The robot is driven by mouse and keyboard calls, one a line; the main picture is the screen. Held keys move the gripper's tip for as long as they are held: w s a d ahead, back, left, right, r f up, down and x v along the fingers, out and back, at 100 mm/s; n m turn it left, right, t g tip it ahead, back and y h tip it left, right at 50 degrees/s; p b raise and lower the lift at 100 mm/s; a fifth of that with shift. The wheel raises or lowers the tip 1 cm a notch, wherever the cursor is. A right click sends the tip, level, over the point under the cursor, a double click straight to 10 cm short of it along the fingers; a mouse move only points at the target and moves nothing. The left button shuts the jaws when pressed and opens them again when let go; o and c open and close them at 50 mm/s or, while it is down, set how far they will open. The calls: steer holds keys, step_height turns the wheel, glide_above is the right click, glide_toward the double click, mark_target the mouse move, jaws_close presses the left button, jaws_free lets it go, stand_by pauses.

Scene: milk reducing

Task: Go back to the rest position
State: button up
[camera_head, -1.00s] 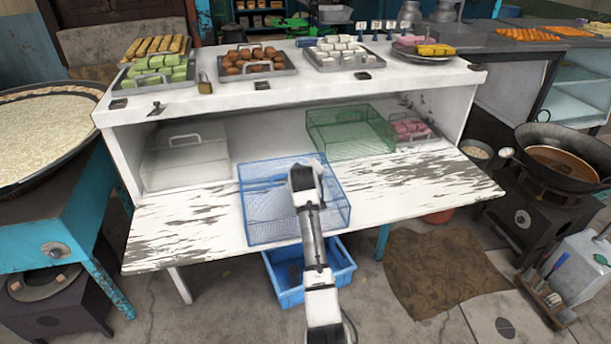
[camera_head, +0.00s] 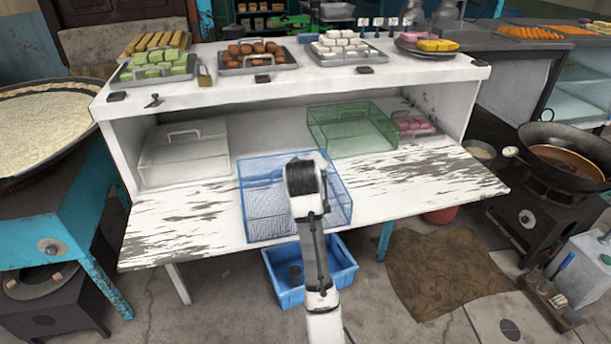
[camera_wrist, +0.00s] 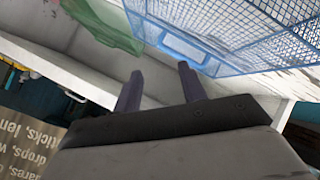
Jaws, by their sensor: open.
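My gripper (camera_wrist: 159,86) is open in the wrist view, with two dark fingers apart and nothing between them. In the head view my arm's end rises in front of the blue wire basket and hides part of it; the fingers cannot be made out there. The blue basket (camera_head: 262,212) stands on the worn white lower shelf (camera_head: 190,218), and its mesh wall also shows at the upper right of the wrist view (camera_wrist: 255,45).
A clear basket (camera_head: 185,158) stands left on the shelf; a green basket (camera_head: 350,130) and pink sweets (camera_head: 415,125) stand right. Trays of sweets line the countertop. A blue crate (camera_head: 335,270) is on the floor below. Large pans flank the stall; open floor lies in front.

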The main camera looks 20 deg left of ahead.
steer(key=shift+s+r, duration=0.2)
steer(key=shift+s, duration=0.05)
